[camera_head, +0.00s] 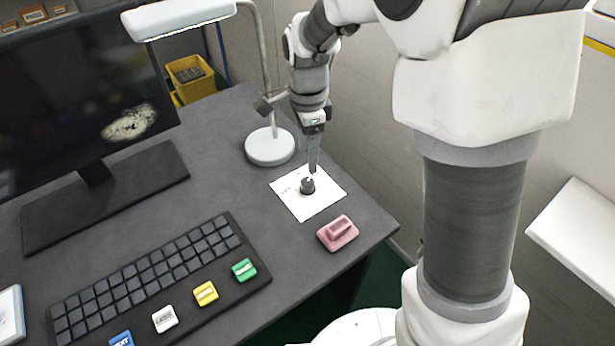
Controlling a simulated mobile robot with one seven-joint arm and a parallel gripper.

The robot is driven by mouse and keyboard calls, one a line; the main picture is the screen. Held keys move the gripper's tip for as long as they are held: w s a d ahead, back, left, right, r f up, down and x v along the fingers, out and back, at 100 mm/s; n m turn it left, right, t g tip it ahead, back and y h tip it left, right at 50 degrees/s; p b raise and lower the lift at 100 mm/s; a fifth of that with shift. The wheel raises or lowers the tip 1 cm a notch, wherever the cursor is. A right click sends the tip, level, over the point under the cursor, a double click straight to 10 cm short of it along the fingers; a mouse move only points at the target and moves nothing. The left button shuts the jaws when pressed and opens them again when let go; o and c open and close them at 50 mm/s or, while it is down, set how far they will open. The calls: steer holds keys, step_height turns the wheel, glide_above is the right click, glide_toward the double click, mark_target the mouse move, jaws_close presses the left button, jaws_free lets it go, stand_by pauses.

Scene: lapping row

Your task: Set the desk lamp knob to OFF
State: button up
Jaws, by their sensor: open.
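The desk lamp has a white head (180,17), a grey curved stem and a round base (270,147) on the dark desk. A small dark knob (307,186) stands on a white plate (325,201) in front of the lamp base. The plate's markings are too small to read, and so is the knob's setting. My gripper (313,168) points down, open, with its fingertips just above or behind the knob. I cannot tell whether the fingers touch the knob.
A pink block with a handle (337,233) lies near the desk's right edge. A keyboard (150,275) with several coloured blocks lies at the front left. A monitor (85,90) stands at the left. A wall (375,130) runs close behind my gripper.

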mark_target(308, 181)
step_height(308, 181, down, 9)
steer(key=shift+r+b, duration=0.1)
steer(key=shift+b, duration=1)
jaws_close()
